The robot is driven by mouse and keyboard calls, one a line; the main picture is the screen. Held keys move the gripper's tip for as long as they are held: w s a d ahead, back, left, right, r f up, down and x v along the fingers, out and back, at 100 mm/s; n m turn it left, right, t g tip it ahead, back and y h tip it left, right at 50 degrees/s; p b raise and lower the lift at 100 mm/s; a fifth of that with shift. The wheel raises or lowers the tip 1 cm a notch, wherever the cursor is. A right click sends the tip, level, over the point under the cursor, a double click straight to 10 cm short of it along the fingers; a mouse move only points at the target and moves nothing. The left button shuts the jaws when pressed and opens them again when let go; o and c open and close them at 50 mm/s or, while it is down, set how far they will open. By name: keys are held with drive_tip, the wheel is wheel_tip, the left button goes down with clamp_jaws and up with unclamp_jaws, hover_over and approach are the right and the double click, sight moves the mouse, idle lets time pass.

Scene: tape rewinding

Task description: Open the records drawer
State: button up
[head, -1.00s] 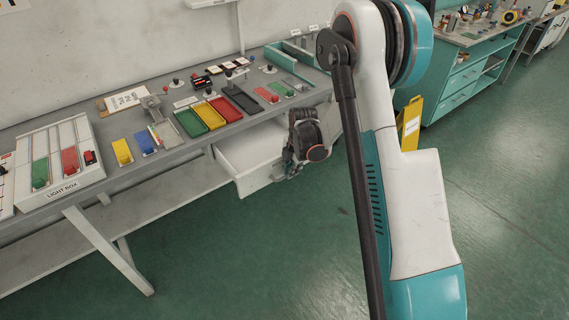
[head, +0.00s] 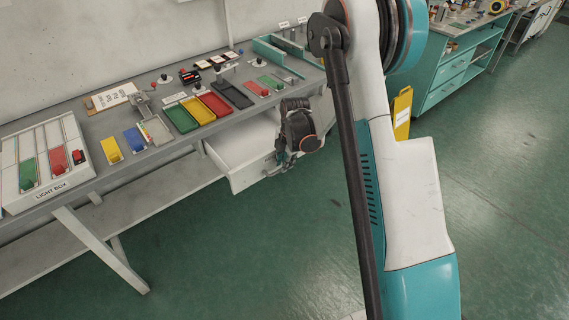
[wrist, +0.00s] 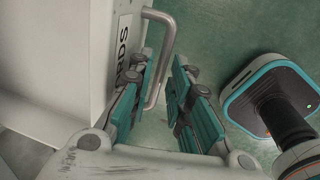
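The white records drawer (head: 236,178) is pulled out from under the grey workbench, and its pale, empty-looking inside shows in the head view. In the wrist view its front (wrist: 80,50) carries a label, partly hidden, ending in "RDS". A bent metal bar handle (wrist: 163,50) stands out from that front. My gripper (wrist: 165,95) is at the handle, with a finger on each side of the bar and a visible gap between the fingers.
The workbench (head: 125,172) carries a light box (head: 45,165), coloured trays (head: 198,110) and small parts. Its slanted leg (head: 100,248) is left of the drawer. A yellow floor sign (head: 402,115) and a teal cabinet (head: 450,85) stand right. The floor before the drawer is clear.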

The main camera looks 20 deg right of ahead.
wheel_tip(320, 180, up, 11)
drive_tip(key=s, duration=0.2)
drive_tip(key=shift+d+f, duration=0.15)
drive_tip(key=shift+d, duration=0.15)
drive_tip(key=s+a+r+m+t, duration=0.2)
drive_tip(key=s+a+r+m, duration=0.2)
drive_tip(key=s+r+m, duration=0.8)
drive_tip(key=s+a+r+m+t, duration=0.1)
drive_tip(key=s+r+m, duration=0.1)
drive_tip(key=s+m, duration=0.3)
drive_tip(key=s+a+r+m+t, duration=0.2)
drive_tip(key=s+r+m, duration=0.1)
drive_tip(key=s, duration=0.8)
drive_tip(key=shift+s+r+m+h, duration=0.25)
drive_tip(key=shift+s+m+h, duration=0.15)
drive_tip(key=shift+m, duration=0.5)
